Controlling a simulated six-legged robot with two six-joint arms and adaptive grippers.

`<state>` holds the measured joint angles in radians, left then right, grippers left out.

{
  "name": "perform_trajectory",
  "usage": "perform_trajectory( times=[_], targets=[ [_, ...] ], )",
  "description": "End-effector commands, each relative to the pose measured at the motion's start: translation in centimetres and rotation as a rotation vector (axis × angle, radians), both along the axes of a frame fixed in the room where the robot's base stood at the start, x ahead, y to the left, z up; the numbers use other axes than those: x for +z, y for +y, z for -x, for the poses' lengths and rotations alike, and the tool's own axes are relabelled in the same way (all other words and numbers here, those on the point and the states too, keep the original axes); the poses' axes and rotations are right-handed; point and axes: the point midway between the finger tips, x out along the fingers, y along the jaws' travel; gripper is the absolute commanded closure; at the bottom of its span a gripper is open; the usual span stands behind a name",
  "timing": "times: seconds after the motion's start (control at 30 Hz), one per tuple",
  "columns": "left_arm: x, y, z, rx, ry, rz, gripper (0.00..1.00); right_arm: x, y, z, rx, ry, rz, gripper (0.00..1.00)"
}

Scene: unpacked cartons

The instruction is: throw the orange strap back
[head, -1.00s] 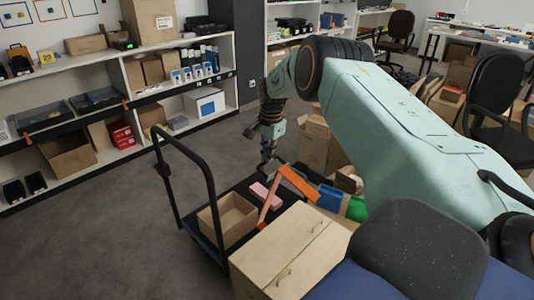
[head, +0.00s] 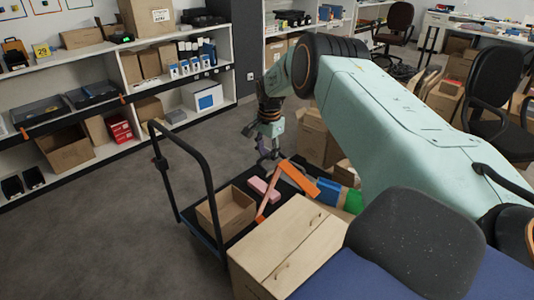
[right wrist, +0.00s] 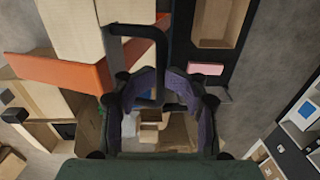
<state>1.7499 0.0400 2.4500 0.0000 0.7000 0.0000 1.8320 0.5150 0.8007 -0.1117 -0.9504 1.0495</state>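The orange strap (head: 298,179) lies as a bent, angled band over the right side of the cart load, beside the pink block (head: 265,190). In the right wrist view it is a wide orange band (right wrist: 62,73) at the left, next to a carton. My right gripper (head: 268,158) hangs above the far part of the cart, just behind the strap and pink block. In the right wrist view its purple-padded fingers (right wrist: 160,78) are apart with nothing between them. The strap is outside the fingers. My left gripper is not in view.
A black-handled cart (head: 203,190) carries an open carton (head: 232,212). A closed carton (head: 290,245) stands in front of the strap. Blue and green items (head: 345,195) lie to its right. A shelf (head: 130,150) stands at the left. Grey floor is free left of the cart.

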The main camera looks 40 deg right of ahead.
Motion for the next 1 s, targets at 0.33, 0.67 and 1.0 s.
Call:
perform_trajectory(
  times=[0.33, 0.67, 1.0],
  targets=[
    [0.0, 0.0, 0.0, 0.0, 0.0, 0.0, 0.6, 0.1, 0.0, 0.0, 0.001, 0.0, 0.001, 0.66],
    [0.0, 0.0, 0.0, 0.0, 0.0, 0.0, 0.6, 5.1, 0.0, 0.1, 0.001, -0.006, 0.001, 0.66],
    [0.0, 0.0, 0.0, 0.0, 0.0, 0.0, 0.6, 10.9, 0.0, 0.6, 0.001, -0.003, 0.001, 0.66]
  ],
)
